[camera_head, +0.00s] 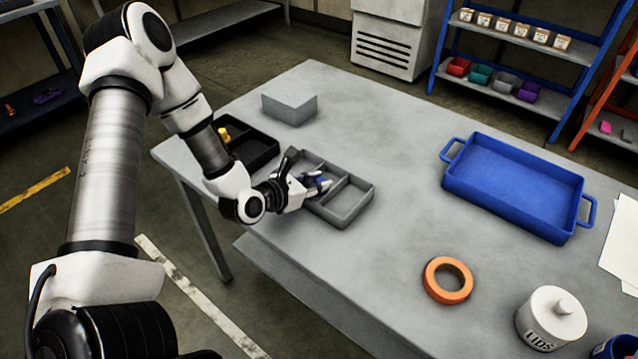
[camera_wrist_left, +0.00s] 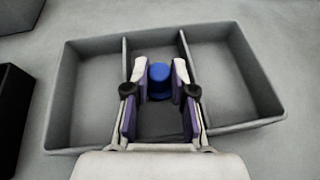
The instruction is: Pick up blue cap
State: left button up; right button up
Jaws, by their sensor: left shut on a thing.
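The blue cap (camera_wrist_left: 160,82) is a small round blue piece between the fingers of my left gripper (camera_wrist_left: 160,88) in the left wrist view. The fingers are shut on it from both sides. In the head view the left gripper (camera_head: 318,183) is at the grey divided tray (camera_head: 343,219), and only a little blue shows between its fingers. In the wrist view the cap is over the middle compartment of the tray. I cannot tell whether the cap touches the tray floor. My right gripper is not in view.
A blue handled tray (camera_head: 510,190), an orange tape ring (camera_head: 433,283) and a white lidded jar (camera_head: 538,325) are at the right. The table's middle is clear.

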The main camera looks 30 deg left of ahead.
pick_arm(q)
jog(key=shift+r, duration=0.6)
notch_tip(320, 180, up, 3)
jog(key=shift+f, duration=0.15)
jog(key=s+d, duration=0.1)
jog(key=s+d+b, duration=0.1)
jog(key=d, duration=0.1)
jog(key=s+d, duration=0.1)
jog(key=d, duration=0.1)
jog(key=shift+s+f+b, duration=0.15)
jog(key=shift+b, duration=0.25)
jog(key=s+d+p, duration=0.1)
jog(key=p, duration=0.1)
jog(key=s+d+r+p, duration=0.1)
jog(key=d+p, duration=0.1)
jog(key=p, duration=0.1)
jog(key=s+d+r+p, duration=0.1)
jog(key=p, duration=0.2)
jog(key=shift+d, duration=0.2)
jog(key=d, duration=0.1)
jog(key=s+d+p, duration=0.1)
jog(key=d+p, duration=0.1)
jog(key=shift+s+f, duration=0.25)
jog(key=shift+s, duration=0.1)
jog(key=shift+s+d+f+p, duration=0.1)
jog(key=shift+s+d+p, duration=0.2)
jog(key=shift+s+d, duration=0.15)
